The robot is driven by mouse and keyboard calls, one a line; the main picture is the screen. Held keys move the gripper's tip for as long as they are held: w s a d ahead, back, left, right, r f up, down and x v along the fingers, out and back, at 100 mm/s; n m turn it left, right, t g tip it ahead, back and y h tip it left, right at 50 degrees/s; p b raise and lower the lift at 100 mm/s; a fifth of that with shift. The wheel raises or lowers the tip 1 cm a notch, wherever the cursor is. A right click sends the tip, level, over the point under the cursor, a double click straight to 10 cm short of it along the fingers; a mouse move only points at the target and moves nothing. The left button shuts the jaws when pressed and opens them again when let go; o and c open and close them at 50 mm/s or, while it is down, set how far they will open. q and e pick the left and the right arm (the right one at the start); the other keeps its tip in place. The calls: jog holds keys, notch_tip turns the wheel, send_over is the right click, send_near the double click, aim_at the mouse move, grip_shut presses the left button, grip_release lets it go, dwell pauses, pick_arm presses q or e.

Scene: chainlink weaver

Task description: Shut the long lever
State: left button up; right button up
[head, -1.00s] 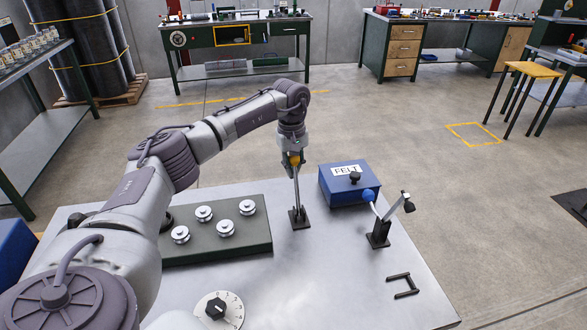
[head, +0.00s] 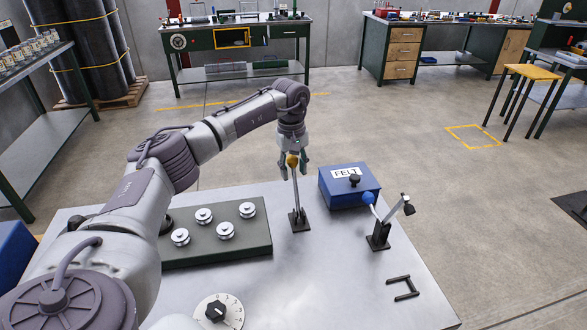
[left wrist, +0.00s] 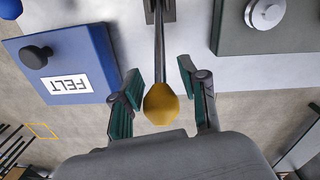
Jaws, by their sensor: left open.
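The long lever (head: 296,197) is a thin grey rod with a yellow knob (head: 292,161), standing almost upright on a dark base (head: 299,220) at the table's far edge. My left gripper (head: 294,172) is at the top of it, pointing down, with its fingers spread on either side of the knob. In the left wrist view, the yellow knob (left wrist: 161,104) lies between the open fingers (left wrist: 160,80), with a visible gap on both sides. The rod runs from the knob to its base at the top of that view. My right gripper is not in view.
A blue FELT box (head: 350,186) stands just right of the lever. A green board (head: 220,249) with several metal spools lies left.

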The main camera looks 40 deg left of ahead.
pick_arm(q)
jog(key=r, duration=1.1)
jog(key=shift+s+a+r, duration=0.2)
jog(key=shift+r, duration=0.2)
